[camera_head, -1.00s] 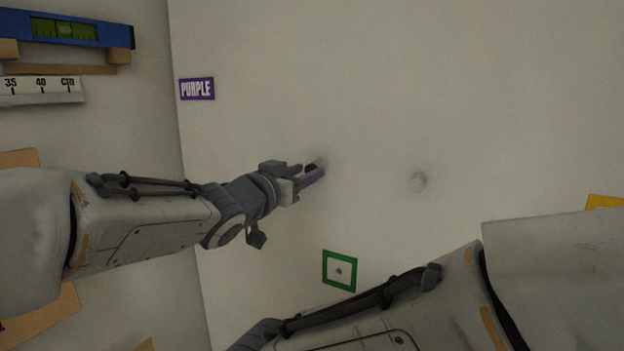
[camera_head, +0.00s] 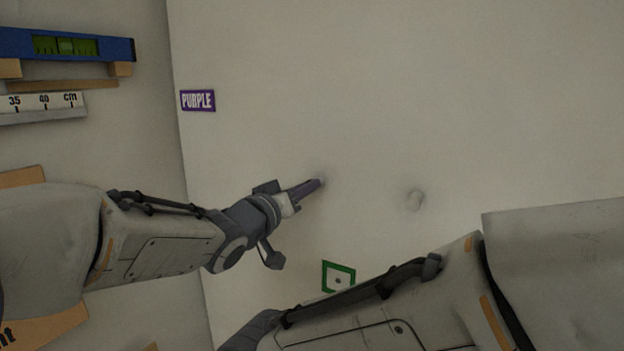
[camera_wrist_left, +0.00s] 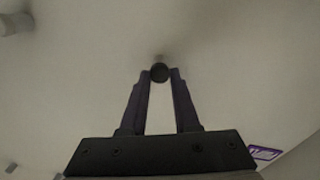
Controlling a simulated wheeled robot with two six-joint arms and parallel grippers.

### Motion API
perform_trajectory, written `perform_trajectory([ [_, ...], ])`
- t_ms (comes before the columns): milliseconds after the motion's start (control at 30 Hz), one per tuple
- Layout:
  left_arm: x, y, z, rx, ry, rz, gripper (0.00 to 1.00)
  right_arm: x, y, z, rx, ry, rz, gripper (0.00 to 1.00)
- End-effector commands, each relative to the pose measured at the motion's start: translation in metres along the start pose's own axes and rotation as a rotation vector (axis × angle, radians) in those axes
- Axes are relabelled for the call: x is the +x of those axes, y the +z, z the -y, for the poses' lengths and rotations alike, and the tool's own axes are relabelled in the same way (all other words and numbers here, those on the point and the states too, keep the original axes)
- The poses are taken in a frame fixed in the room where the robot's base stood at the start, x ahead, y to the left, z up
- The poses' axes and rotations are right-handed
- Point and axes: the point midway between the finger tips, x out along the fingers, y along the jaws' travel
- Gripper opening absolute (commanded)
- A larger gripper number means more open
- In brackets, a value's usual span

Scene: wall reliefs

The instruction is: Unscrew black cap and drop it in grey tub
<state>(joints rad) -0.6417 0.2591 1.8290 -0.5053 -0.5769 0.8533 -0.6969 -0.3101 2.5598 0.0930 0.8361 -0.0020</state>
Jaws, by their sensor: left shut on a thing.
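The black cap (camera_wrist_left: 160,72) shows in the left wrist view as a dark round disc between my fingertips. It sits at the front end of a short pale stub (camera_wrist_left: 160,58) on the wall. My left gripper (camera_head: 316,184) reaches the wall from the left, and its purple-grey fingers are shut on the cap. The gripper also shows in the left wrist view (camera_wrist_left: 160,76). In the head view the fingers hide the cap. I cannot tell whether the cap is loose on the stub. My right gripper is outside the views, and I see no grey tub.
A second pale stub (camera_head: 415,200) stands out from the wall to the right. A PURPLE sign (camera_head: 198,101) is up and left, and a green square frame (camera_head: 325,276) is below. A blue spirit level (camera_head: 100,48) hangs on the side wall. The upper wall is clear.

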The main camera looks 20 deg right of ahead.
Motion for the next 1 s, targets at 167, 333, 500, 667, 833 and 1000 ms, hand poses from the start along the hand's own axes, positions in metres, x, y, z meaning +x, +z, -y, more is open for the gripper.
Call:
perform_trajectory([
  [167, 0.0, -0.003, 0.001, -0.038, -0.005, 0.001, 0.0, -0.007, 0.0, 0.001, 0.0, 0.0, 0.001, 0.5],
  [333, -0.001, -0.005, 0.001, -0.298, -0.008, 0.004, 0.0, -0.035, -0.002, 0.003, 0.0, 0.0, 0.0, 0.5],
  [500, -0.001, -0.001, 0.003, -0.446, -0.006, 0.0, 0.0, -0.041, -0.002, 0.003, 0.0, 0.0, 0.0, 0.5],
  [667, -0.001, 0.001, 0.003, -0.452, -0.005, -0.001, 0.0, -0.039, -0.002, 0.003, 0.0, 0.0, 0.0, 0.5],
  [833, -0.001, -0.002, 0.002, -0.496, -0.007, 0.0, 0.0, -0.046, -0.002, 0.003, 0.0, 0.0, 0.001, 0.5],
  [1000, -0.001, -0.003, 0.002, -0.744, -0.009, 0.001, 0.0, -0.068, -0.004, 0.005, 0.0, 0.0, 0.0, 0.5],
])
